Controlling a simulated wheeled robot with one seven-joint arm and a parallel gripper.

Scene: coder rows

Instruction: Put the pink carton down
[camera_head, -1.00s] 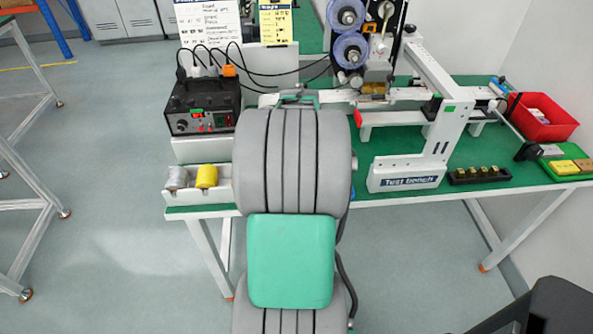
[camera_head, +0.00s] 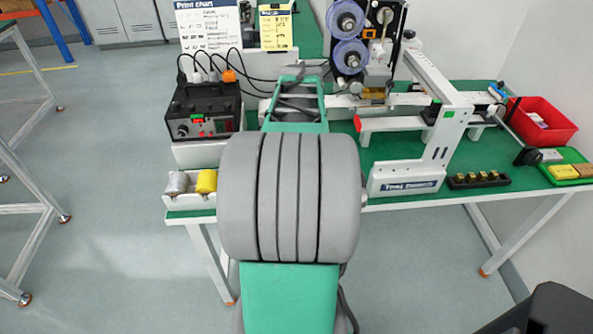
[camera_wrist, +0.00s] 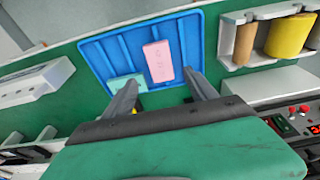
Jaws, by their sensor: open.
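The pink carton (camera_wrist: 158,61) lies in a blue tray (camera_wrist: 98,57) in the wrist view. Nothing grips it. My gripper (camera_wrist: 160,79) is open, its two dark fingers apart, with the carton showing just beyond and between the fingertips. Whether a finger touches it I cannot tell. A pale green carton (camera_wrist: 122,83) lies in the same tray, partly hidden by the left finger. In the head view my arm hides the tray and the pink carton, and the fingers are not clear there.
A holder with a brown roll (camera_wrist: 244,43) and a yellow roll (camera_wrist: 288,36) stands right of the tray. In the head view, a black power box (camera_head: 203,112) stands left of my arm, a white test bench frame (camera_head: 410,170) right, and a red bin (camera_head: 541,122) far right.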

